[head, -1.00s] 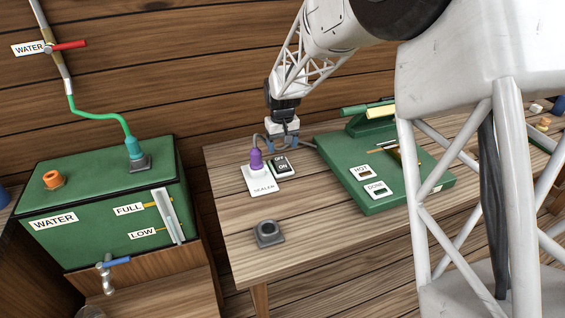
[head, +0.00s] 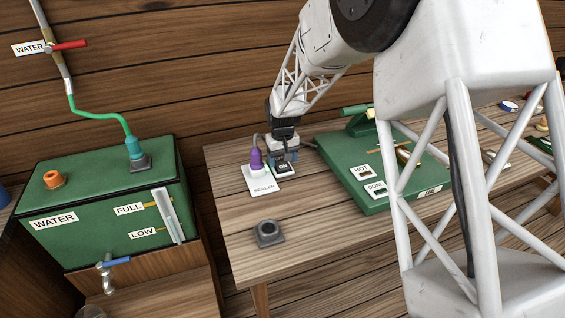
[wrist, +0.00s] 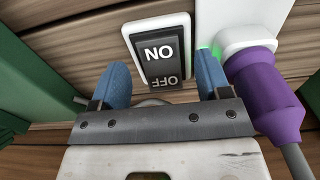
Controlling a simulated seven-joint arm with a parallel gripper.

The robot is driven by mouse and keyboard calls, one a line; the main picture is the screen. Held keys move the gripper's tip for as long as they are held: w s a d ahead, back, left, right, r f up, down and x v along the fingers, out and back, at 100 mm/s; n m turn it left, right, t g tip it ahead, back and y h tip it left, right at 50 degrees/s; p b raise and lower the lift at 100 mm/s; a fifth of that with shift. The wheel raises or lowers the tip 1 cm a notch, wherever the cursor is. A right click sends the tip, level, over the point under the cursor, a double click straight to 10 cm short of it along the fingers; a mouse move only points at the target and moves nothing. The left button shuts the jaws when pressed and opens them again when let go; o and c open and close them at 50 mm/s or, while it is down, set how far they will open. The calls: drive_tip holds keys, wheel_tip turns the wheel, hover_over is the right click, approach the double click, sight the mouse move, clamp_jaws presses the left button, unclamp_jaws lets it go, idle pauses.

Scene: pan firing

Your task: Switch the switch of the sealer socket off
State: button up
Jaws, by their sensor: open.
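The sealer socket (head: 262,188) is a white plate labelled SEALER on the wooden table, with a purple plug (head: 256,160) in it. Its dark rocker switch (head: 283,168) sits to the right of the plug. In the wrist view the switch (wrist: 160,55) shows ON large and facing the camera, OFF foreshortened at the end nearer my gripper, and a green glow beside it. My gripper (wrist: 160,85) is open, with blue fingers apart on either side of the switch's near end and nothing between them. In the head view my gripper (head: 283,154) is just over the switch; contact cannot be told.
The purple plug (wrist: 265,95) is close beside my right-hand finger in the wrist view. The green sealer (head: 375,200) with HOT and DONE lights stands right of the socket. A grey square holder (head: 268,233) lies in front. A green water tank (head: 100,195) stands left.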

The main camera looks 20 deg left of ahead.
drive_tip(key=shift+f, duration=0.85)
drive_tip(key=c, duration=0.9)
drive_tip(key=shift+w+a+r+g+h, duration=0.1)
drive_tip(key=shift+w+a+g+h, duration=0.1)
drive_tip(key=shift+g+h, duration=0.7)
drive_tip(key=shift+w+a+r+g+h, duration=0.1)
drive_tip(key=shift+w+a+g+h, duration=0.05)
drive_tip(key=shift+g+h, duration=0.75)
